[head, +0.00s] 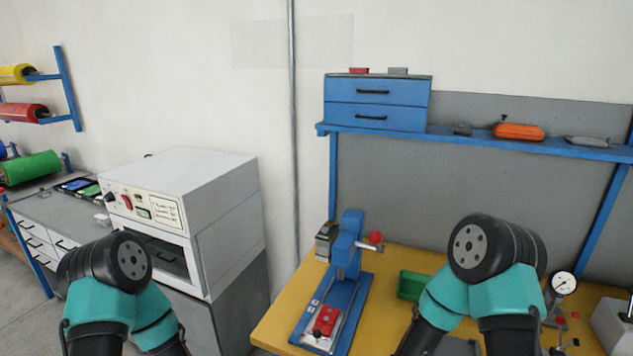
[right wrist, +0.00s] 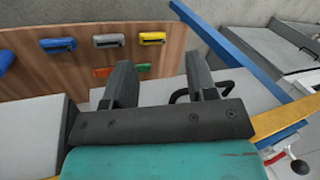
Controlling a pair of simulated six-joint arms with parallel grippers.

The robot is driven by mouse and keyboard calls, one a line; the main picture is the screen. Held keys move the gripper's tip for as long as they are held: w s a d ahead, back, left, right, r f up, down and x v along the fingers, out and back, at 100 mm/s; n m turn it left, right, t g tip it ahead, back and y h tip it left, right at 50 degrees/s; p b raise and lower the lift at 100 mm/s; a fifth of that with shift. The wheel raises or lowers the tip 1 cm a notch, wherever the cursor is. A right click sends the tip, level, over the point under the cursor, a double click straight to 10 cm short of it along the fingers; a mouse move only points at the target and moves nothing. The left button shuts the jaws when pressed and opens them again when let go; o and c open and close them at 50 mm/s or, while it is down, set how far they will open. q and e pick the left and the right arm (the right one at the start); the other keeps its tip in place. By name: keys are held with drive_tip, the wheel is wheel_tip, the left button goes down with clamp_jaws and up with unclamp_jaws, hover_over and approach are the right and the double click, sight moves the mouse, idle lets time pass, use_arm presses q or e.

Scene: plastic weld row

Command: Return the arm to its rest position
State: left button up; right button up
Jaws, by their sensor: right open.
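My two teal and black arms show in the head view, raised and bent, with only elbow parts in sight. Neither gripper shows in the head view. In the right wrist view my right gripper (right wrist: 165,88) is open, its two dark fingers spread apart with nothing between them. Its fingers stand in front of a grey-white surface and a wooden panel (right wrist: 70,75). How far they are from these I cannot tell. My left gripper is hidden from both views.
A yellow workbench (head: 285,325) holds a blue press (head: 347,245), a green bin (head: 411,285) and a dial gauge (head: 563,283). A white oven (head: 190,200) stands to the left. A blue shelf (head: 470,140) runs above the bench. Coloured handles (right wrist: 108,40) line the wooden panel.

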drive_tip(key=s+d+f+m, duration=0.1)
drive_tip(key=s+d+f, duration=0.2)
drive_tip(key=d, duration=0.2)
drive_tip(key=shift+s+d+f, duration=0.25)
drive_tip(key=shift+s+d, duration=0.15)
